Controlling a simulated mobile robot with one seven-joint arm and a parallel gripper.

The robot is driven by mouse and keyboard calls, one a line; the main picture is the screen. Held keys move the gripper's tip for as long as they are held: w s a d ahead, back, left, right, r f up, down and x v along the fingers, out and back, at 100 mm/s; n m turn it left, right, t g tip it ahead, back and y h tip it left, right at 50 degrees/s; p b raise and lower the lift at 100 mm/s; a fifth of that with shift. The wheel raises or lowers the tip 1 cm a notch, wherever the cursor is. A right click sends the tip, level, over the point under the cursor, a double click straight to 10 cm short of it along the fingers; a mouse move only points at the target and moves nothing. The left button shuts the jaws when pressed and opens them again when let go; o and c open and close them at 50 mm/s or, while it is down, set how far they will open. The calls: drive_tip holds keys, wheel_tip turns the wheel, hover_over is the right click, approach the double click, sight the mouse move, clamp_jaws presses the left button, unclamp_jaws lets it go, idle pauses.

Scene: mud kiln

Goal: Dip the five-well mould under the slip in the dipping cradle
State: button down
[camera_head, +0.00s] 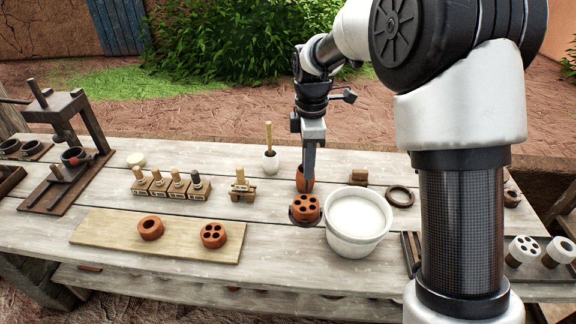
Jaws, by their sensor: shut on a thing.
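My gripper (309,172) points down over the table, left of and behind the white tub of pale slip (340,238). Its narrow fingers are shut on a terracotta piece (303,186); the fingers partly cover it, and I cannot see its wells. Just in front, a round terracotta mould with several wells (306,208) sits in a dark ring close to the tub's left side. Another terracotta mould with several wells (213,235) lies on the pale board (110,236). I cannot tell which mould has five wells. The slip's surface is open and smooth.
A single-hole terracotta ring (150,228) is on the board. Stamps in wooden blocks (170,187), a small wooden stand (242,188) and a white cup with a stick (270,160) stand behind. A dark ring (400,196) is right of the tub. White moulds (523,251) lie far right.

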drive_tip(key=w+d+r+p, duration=0.1)
drive_tip(key=d+r+p, duration=0.2)
drive_tip(key=d, duration=0.4)
drive_tip(key=w+d+r+p, duration=0.2)
drive_tip(key=d+r, duration=0.1)
drive_tip(key=d, duration=0.4)
wheel_tip(320, 180, down, 4)
drive_tip(key=b, duration=0.3)
drive_tip(key=shift+s+d+f, duration=0.15)
drive_tip(key=shift+f, duration=0.2)
idle(0.9)
wheel_tip(320, 180, down, 9)
drive_tip(key=b, duration=0.5)
drive_tip(key=shift+f, duration=0.2)
idle(1.0)
drive_tip(key=shift+r, duration=0.1)
idle(2.6)
